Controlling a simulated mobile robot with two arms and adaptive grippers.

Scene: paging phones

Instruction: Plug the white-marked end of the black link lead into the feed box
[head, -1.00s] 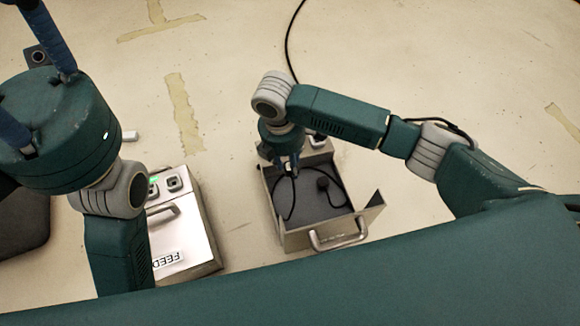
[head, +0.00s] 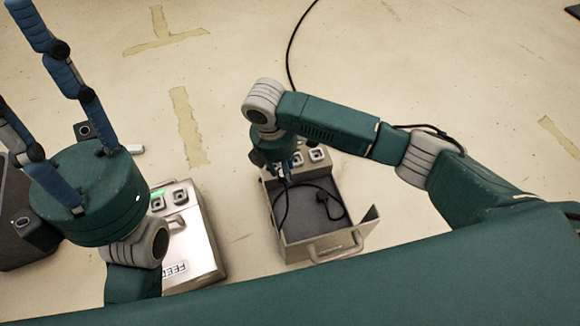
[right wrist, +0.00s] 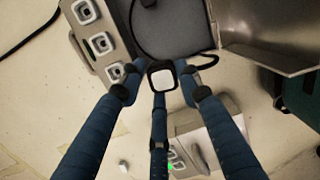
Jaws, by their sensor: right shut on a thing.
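The silver feed box (head: 197,236), with its FEED label and a lit green light, stands left of centre; it also shows in the right wrist view (right wrist: 192,138). My right gripper (head: 283,172) is shut on the white-marked end (right wrist: 162,79) of the black link lead, its white face showing between the fingers. It holds this plug over the rear left part of an open metal tray (head: 330,243). My left gripper (head: 12,55) is open and empty, fingers spread up and away from the boxes.
Sockets (head: 317,155) sit on the panel behind the tray. A dark box (head: 25,232) stands at the far left. A black cable (head: 290,45) runs across the floor at the back. Floor between the feed box and tray is clear.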

